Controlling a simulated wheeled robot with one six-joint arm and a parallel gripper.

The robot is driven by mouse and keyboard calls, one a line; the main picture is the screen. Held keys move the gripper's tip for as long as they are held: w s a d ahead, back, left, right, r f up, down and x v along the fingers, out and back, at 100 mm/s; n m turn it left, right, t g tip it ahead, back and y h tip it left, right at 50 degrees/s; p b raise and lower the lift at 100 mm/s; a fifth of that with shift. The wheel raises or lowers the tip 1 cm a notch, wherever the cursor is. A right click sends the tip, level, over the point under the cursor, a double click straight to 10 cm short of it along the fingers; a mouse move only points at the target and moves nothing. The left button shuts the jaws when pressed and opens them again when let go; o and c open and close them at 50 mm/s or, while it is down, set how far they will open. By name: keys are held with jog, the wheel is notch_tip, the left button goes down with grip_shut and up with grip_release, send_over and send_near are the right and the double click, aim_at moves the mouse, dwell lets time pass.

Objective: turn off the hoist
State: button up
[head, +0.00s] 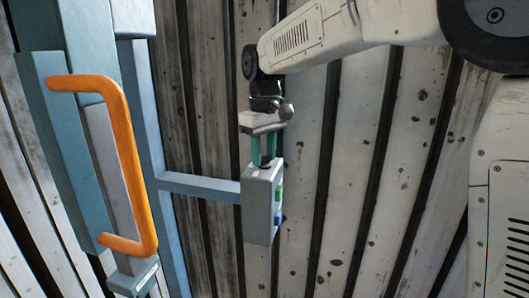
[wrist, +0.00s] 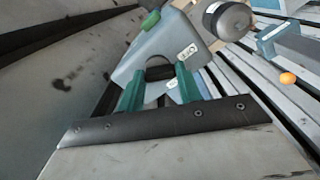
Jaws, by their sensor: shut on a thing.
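A grey-blue control box (head: 258,208) sits at the end of a blue side arm, right of the orange handle. A green button (head: 278,193) and a blue button (head: 278,218) show on its right side. My gripper (head: 264,160) reaches down onto the box's top from above. Its two green fingers are shut on a small dark part at the box top, probably a switch or knob; its shape and setting are mostly hidden. In the wrist view the fingers straddle this dark part (wrist: 159,73), beside the box's face (wrist: 160,45) with small white labels.
A large orange handle (head: 129,165) is fixed to a blue-grey column at the left. The blue side arm (head: 200,187) joins column and box. A dark cylinder (wrist: 228,18) stands by the box in the wrist view. Ribbed, stained wall panels (head: 350,190) lie behind.

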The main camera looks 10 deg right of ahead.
aim_at(264, 157)
jog(key=n, duration=0.5)
jog(key=shift+n, duration=0.4)
dwell(0.3)
jog(key=o, duration=1)
notch_tip(264, 157, up, 8)
jog(key=shift+s+f, duration=0.1)
